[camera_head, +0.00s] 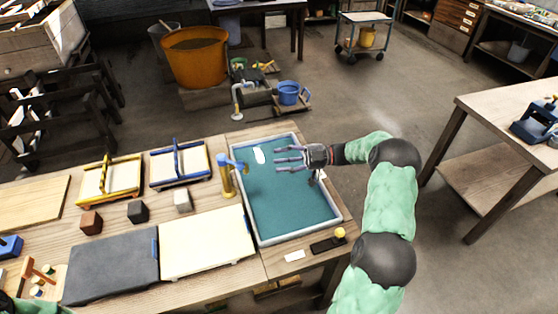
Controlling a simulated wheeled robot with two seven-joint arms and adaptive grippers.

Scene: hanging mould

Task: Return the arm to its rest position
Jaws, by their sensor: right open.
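My right arm comes in from the lower right, in green sleeves with dark joints, and bends to the left at its top. My right gripper (290,157) is open and empty, above the upper part of a grey-rimmed tray (335,213) of teal liquid. Its fingers point left. A small white piece (260,156) shows in the tray just left of the fingertips. My left gripper is not in view; only a bit of green sleeve shows at the lower left corner.
A brass post with a blue top (226,178) stands at the tray's left edge. A yellow mould (110,180), a blue mould (180,163), a cream board (205,243) and a grey board (112,268) lie on the table. Another table (500,112) stands at right, with open floor between.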

